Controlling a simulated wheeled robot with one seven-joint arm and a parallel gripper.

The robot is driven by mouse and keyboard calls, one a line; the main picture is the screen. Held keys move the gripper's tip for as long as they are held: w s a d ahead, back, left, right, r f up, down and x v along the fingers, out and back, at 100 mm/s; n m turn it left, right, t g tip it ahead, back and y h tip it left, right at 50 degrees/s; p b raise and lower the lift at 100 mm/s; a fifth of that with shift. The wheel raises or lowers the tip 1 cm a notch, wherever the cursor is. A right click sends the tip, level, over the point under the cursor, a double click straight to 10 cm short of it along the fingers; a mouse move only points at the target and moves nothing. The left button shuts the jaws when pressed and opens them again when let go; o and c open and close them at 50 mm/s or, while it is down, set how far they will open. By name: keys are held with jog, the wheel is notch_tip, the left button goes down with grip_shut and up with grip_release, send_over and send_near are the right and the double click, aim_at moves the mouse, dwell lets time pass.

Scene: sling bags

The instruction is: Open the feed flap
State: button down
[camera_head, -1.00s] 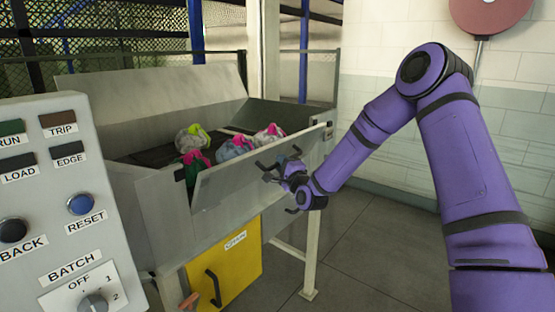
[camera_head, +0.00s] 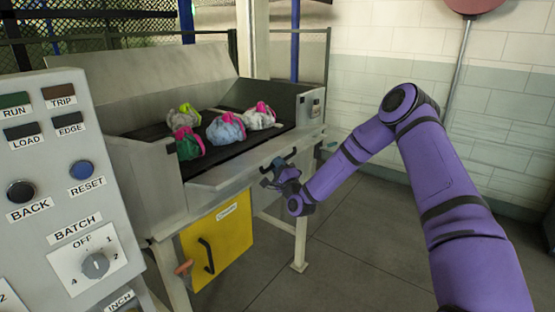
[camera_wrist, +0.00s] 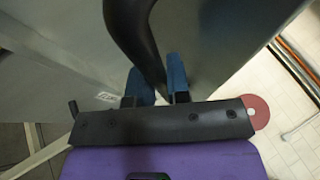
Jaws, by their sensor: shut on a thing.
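The feed flap (camera_head: 232,172) is a grey metal panel along the front of the machine's trough. It is tilted down and outward, and the trough behind it is open to view. A black bar handle (camera_head: 281,160) sits near the flap's right end. My gripper (camera_head: 268,178) is at this handle, in front of the flap. In the wrist view, the blue fingers of my gripper (camera_wrist: 157,82) are shut on the black curved handle (camera_wrist: 133,28), which runs up between them. The fingertips are small and partly dark in the head view.
Several cloth bags (camera_head: 227,128) with pink or green tops lie on the dark belt. A yellow door (camera_head: 222,245) with a black handle is below the flap. A control panel (camera_head: 55,190) stands at the near left. Floor (camera_head: 345,260) at the right is clear.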

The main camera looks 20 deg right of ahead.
jog(key=shift+w+a+f, duration=0.1)
jog(key=shift+f, duration=0.8)
jog(key=c, duration=1.1)
grip_release()
jog(key=v, duration=1)
jog(key=shift+s+f, duration=0.2)
jog(key=shift+s, duration=0.15)
